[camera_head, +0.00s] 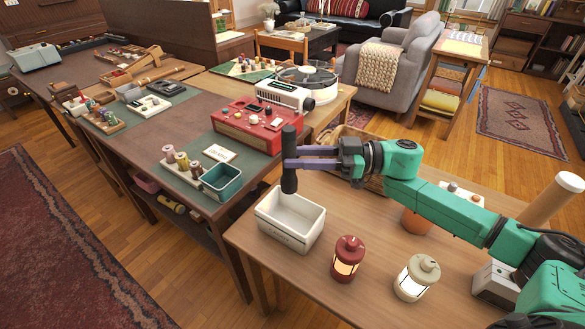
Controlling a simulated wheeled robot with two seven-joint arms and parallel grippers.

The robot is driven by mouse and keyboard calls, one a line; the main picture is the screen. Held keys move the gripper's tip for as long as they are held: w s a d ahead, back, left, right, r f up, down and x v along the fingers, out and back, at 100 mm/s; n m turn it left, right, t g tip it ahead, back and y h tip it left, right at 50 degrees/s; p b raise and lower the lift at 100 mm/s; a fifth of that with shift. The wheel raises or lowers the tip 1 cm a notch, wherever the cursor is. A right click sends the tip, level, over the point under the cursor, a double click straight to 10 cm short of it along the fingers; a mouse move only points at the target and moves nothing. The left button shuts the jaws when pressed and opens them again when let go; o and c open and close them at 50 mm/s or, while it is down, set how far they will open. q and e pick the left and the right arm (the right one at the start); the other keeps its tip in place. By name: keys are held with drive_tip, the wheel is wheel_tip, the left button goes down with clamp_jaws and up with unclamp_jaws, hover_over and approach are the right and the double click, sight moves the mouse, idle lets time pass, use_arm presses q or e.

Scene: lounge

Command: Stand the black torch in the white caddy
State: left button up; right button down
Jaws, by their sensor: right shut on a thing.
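The black torch (289,176) is upright between the fingers of my right gripper (296,158), which is shut on it. The torch's lower end is over the white caddy (306,237), near its back left part. I cannot tell whether that end is just above the rim or slightly inside. The white caddy is an open box near the left edge of the light wooden table (375,218). My right arm reaches in from the right. My left gripper is not in view.
A red lantern (347,258) and a cream lantern (417,277) stand in front and to the right of the caddy. A dark table with a teal tray (222,181) adjoins on the left.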

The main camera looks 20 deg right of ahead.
wheel_tip(320, 180, down, 2)
drive_tip(key=shift+f+b, duration=0.1)
drive_tip(key=shift+b, duration=0.75)
use_arm(q)
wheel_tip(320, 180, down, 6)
drive_tip(key=b, duration=0.4)
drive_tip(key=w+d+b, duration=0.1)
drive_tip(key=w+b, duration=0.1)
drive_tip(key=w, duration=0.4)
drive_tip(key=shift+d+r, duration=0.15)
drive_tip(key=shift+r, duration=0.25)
use_arm(e)
wheel_tip(320, 180, down, 10)
drive_tip(key=shift+r, duration=0.25)
drive_tip(key=c, duration=0.5)
unclamp_jaws()
drive_tip(key=shift+r, duration=0.1)
